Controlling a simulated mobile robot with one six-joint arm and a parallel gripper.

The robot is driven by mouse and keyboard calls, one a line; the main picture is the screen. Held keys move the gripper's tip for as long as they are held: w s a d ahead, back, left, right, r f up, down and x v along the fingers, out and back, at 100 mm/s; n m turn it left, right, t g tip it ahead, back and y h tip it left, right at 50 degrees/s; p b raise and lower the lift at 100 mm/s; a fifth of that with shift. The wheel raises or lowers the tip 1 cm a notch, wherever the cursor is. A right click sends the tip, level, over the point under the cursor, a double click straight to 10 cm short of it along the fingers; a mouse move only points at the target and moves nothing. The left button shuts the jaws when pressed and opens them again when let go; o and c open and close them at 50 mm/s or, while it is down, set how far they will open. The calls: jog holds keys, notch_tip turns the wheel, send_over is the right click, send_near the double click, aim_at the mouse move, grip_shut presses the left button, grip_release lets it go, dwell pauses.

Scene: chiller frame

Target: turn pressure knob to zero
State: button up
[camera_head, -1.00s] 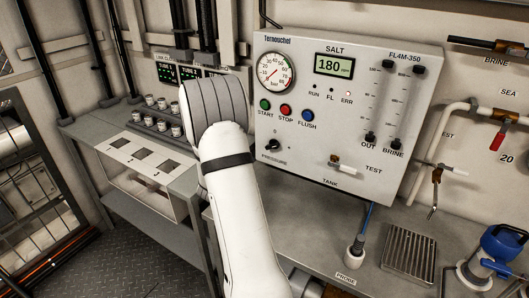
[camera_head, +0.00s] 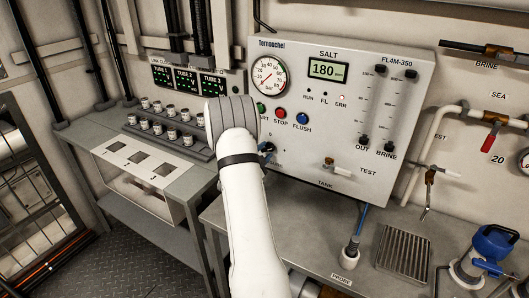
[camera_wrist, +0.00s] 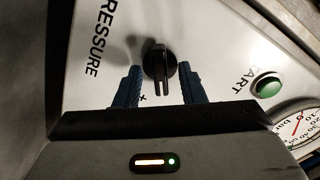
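The black pressure knob (camera_wrist: 160,62) is on the white panel beside the word PRESSURE in the wrist view. Its grip ridge points down in that picture, toward my gripper, near a plus mark. My gripper (camera_wrist: 158,72) is open, with one blue finger on each side of the knob and a gap visible on both sides. In the head view my white arm covers most of the gripper, and only a bluish part shows near the knob. The round pressure gauge (camera_head: 268,76) has a red needle pointing to the lower left.
The green START button (camera_wrist: 268,86) is right of the knob in the wrist view. The head view shows the red STOP button (camera_head: 281,113), the blue FLUSH button (camera_head: 302,118) and the TEST valve (camera_head: 335,165). A display (camera_head: 328,70) reads 180.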

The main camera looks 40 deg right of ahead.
jog(key=shift+c, duration=0.5)
grip_shut()
jog(key=shift+f+n+b, duration=0.1)
jog(key=shift+n+b, duration=0.2)
jog(key=shift+b, duration=0.45)
jog(key=n+b, duration=0.3)
jog(key=shift+f+n, duration=0.1)
jog(key=shift+n, duration=0.2)
jog(key=n+b, duration=0.1)
jog(key=n, duration=0.2)
jog(key=shift+n, duration=0.3)
jog(key=shift+r+n+b, duration=0.2)
jog(key=shift+n+b, duration=0.35)
jog(key=shift+n, duration=1.35)
